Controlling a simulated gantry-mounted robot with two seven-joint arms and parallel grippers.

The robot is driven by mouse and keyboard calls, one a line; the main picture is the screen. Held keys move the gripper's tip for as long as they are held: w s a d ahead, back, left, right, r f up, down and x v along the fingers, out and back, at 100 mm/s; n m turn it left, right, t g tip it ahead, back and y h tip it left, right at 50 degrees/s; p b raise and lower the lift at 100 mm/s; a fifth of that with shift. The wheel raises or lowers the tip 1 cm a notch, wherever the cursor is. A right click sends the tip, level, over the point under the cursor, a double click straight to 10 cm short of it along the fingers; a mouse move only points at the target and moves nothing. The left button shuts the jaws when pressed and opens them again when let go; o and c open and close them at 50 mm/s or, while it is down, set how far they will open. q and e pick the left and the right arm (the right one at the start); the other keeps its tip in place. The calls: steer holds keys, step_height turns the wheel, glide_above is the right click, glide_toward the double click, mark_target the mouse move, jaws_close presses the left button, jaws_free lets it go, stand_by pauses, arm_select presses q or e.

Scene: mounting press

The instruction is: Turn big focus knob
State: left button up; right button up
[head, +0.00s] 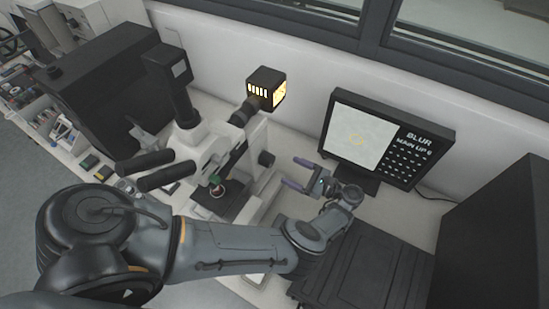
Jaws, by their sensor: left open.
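A white microscope (215,150) with black eyepieces stands on the bench left of centre. A dark round knob (266,159) sticks out from the right side of its stand; it looks like the focus knob, but I cannot tell whether it is the big one. My left gripper (298,174) is to the right of this knob, with its fingers pointing left towards the microscope. The fingers are apart, with nothing between them, and a gap shows between them and the knob. My right gripper is not in view.
A monitor (388,138) behind on the right shows a pale picture and text with "BLUR" and "MAIN UP". A lit lamp box (265,88) tops the microscope's back. A dark case (365,270) lies at front right. Pale bench shows around the gripper.

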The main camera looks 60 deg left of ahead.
mark_target(272, 162)
arm_select(q)
steer(key=p+x, duration=0.3)
steer(key=x, duration=0.4)
steer(key=shift+s+a+r+p, duration=0.1)
steer(key=shift+s+a+p, duration=0.05)
steer(key=shift+a+p, duration=0.15)
steer(key=shift+s+a, duration=0.25)
steer(key=shift+a, duration=0.1)
steer(key=shift+c, duration=0.3)
steer(key=c, duration=1)
